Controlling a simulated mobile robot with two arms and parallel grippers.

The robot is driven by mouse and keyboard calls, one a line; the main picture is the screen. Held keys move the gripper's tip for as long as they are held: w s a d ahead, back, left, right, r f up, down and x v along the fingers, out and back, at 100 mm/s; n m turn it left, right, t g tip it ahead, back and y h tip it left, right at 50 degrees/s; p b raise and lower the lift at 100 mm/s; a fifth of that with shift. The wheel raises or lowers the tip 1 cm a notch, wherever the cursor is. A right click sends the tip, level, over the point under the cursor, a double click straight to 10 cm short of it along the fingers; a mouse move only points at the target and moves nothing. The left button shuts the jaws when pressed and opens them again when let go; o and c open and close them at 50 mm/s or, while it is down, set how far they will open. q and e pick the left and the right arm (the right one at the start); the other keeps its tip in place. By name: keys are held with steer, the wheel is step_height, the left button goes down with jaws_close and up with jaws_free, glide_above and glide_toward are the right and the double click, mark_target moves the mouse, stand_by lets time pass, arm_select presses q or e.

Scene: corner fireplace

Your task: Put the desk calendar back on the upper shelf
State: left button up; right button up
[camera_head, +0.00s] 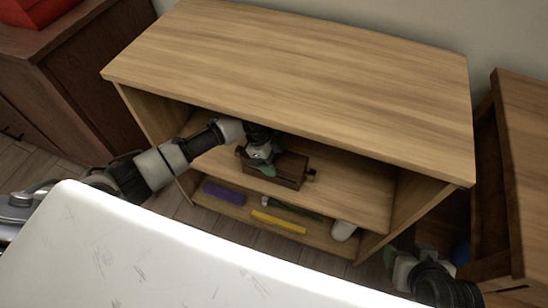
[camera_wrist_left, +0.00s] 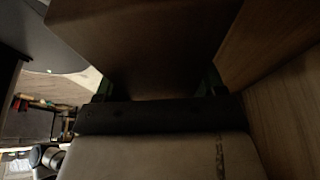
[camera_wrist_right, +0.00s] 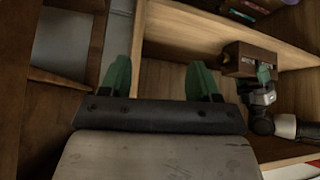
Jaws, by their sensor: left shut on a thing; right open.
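The desk calendar (camera_head: 285,172), a dark brown block-like thing with small knobs, is in the shelf unit's upper compartment. It also shows in the right wrist view (camera_wrist_right: 238,58) and fills the upper middle of the left wrist view (camera_wrist_left: 140,45). My left gripper (camera_head: 264,168) is shut on it. The calendar is over the upper shelf (camera_head: 350,195); I cannot tell whether its base touches the board. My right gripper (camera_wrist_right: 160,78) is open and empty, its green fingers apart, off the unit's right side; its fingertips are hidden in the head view.
The unit's wooden top (camera_head: 300,70) overhangs the compartment. The lower shelf holds a purple thing (camera_head: 224,193), a yellow bar (camera_head: 278,222), a dark green thing and a white rounded thing (camera_head: 343,231). A dark cabinet (camera_head: 85,85) stands left, another wooden piece (camera_head: 525,150) right. The upper shelf's right part is free.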

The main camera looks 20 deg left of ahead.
arm_select(q)
steer(key=o, duration=1.1)
steer(key=shift+f, duration=0.1)
steer(key=shift+r, duration=0.25)
steer(key=p+v, duration=0.1)
steer(key=v, duration=0.2)
steer(key=shift+r, duration=0.1)
steer(key=a, duration=0.4)
steer(key=shift+a+p, duration=0.3)
steer(key=a, duration=0.7)
steer(key=shift+w+a+f, duration=0.15)
steer(key=shift+a+f, duration=0.05)
steer(key=shift+f, duration=0.05)
arm_select(e)
steer(key=s+g, duration=0.1)
steer(key=s+d+g, duration=0.1)
steer(key=s, duration=0.1)
steer(key=s+g+h, duration=0.1)
steer(key=s, duration=0.1)
steer(key=shift+s+d+f+g, duration=0.1)
steer(key=shift+d+f+g, duration=0.1)
steer(key=shift+d+g, duration=0.15)
